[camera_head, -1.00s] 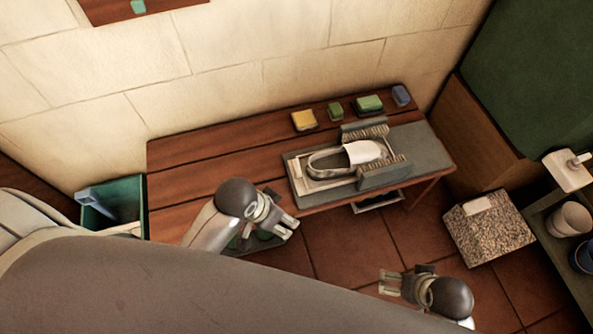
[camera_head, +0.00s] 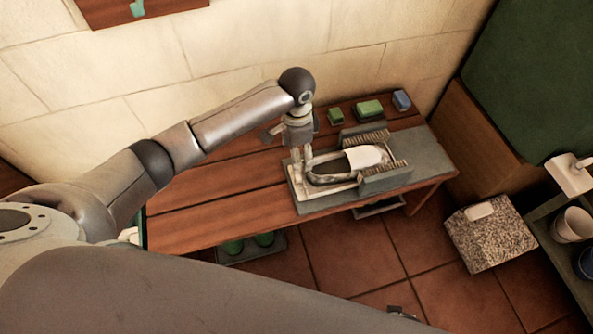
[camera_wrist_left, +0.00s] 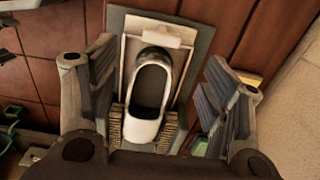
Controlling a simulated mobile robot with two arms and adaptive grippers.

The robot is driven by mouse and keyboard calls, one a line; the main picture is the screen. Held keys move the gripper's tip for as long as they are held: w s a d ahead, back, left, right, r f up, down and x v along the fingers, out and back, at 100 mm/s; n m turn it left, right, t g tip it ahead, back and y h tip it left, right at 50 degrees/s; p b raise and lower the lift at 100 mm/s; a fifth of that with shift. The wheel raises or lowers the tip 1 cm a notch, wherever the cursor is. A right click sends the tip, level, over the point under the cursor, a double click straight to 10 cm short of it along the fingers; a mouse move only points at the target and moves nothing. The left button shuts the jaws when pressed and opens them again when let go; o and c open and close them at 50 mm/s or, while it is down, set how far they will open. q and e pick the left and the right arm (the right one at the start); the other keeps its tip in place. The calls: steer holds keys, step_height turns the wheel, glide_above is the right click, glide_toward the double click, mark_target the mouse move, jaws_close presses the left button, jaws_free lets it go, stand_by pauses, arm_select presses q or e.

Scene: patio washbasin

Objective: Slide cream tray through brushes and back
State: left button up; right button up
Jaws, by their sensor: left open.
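The cream tray (camera_head: 312,188) lies on a grey base plate (camera_head: 425,155) on the wooden bench and carries a shoe (camera_head: 364,156) with a white toe. The toe is between two bristle brushes, the back one (camera_head: 362,138) and the front one (camera_head: 386,178). My left gripper (camera_head: 302,168) points down at the tray's left end, open. In the left wrist view its spread fingers (camera_wrist_left: 160,88) frame the tray (camera_wrist_left: 128,75) and shoe (camera_wrist_left: 146,128); a cream bar (camera_wrist_left: 160,31) crosses the tray's end. Contact is unclear. Only a bit of my right gripper (camera_head: 400,312) shows at the bottom.
A green block (camera_head: 369,107), a small green block (camera_head: 336,116) and a blue block (camera_head: 401,100) sit along the bench's back. A speckled stone block (camera_head: 490,235) and a shelf with a cup (camera_head: 572,224) stand right. The bench's left half is under my arm.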

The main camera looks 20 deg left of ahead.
arm_select(q)
steer(key=shift+w+a+f, duration=0.1)
steer(key=shift+f, duration=0.45)
step_height(320, 180, down, 9)
steer(key=b, duration=0.2)
steer(key=shift+r+b, duration=0.2)
steer(key=shift+b, duration=0.15)
steer(key=shift+f, duration=0.5)
arm_select(e)
steer(key=w+r, duration=0.4)
steer(key=r, duration=0.4)
steer(key=shift+w+a+r+t, duration=0.15)
steer(key=shift+w+a+t, duration=0.1)
steer(key=shift+a+t, duration=0.05)
arm_select(q)
steer(key=c, duration=1.5)
